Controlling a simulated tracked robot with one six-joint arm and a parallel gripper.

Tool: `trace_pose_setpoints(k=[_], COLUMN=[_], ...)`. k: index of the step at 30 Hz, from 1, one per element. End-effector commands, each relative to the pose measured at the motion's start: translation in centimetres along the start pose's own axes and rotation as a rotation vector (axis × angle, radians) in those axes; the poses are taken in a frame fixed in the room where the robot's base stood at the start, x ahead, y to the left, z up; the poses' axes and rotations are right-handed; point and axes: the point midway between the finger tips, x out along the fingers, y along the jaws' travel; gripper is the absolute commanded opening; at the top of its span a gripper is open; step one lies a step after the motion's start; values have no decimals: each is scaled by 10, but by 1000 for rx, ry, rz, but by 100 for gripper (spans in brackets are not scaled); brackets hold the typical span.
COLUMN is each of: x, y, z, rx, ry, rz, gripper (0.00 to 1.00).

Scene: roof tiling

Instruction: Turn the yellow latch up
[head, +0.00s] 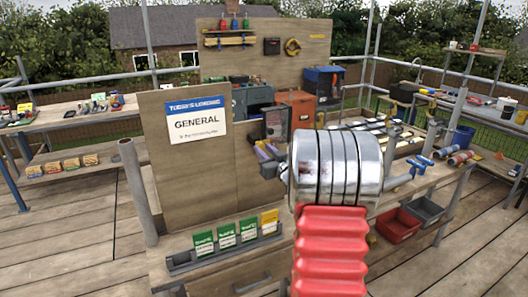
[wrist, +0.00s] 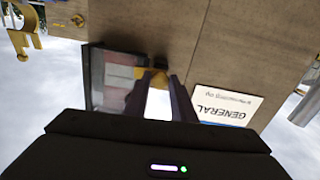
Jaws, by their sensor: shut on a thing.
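The yellow latch (wrist: 157,79) shows between my fingertips in the wrist view, beside a dark-framed case with a pale panel (wrist: 118,73). My gripper (wrist: 157,84) is shut on the latch, its two dark fingers on either side of it. The fingers partly cover the latch, so I cannot tell its exact angle. In the head view my gripper (head: 266,154) reaches to the upright board, just below the dark-framed case (head: 277,122). The latch cannot be made out there. The wrist picture is upside down.
A "GENERAL" sign (head: 196,122) is on the wooden board beside the case. A rack of green and yellow cards (head: 226,240) stands below the board. An orange box (head: 296,108) and a red bin (head: 398,228) are to the right. A brass-coloured fitting (wrist: 24,40) shows in the wrist view.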

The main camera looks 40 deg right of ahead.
Motion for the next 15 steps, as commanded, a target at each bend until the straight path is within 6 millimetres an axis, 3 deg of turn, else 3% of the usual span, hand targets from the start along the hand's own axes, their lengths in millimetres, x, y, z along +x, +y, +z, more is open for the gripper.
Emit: trace_pose_setpoints(k=[15], x=[1], y=[-1], z=[-1], rx=[-374], ry=[3], rz=[-3], gripper=[1])
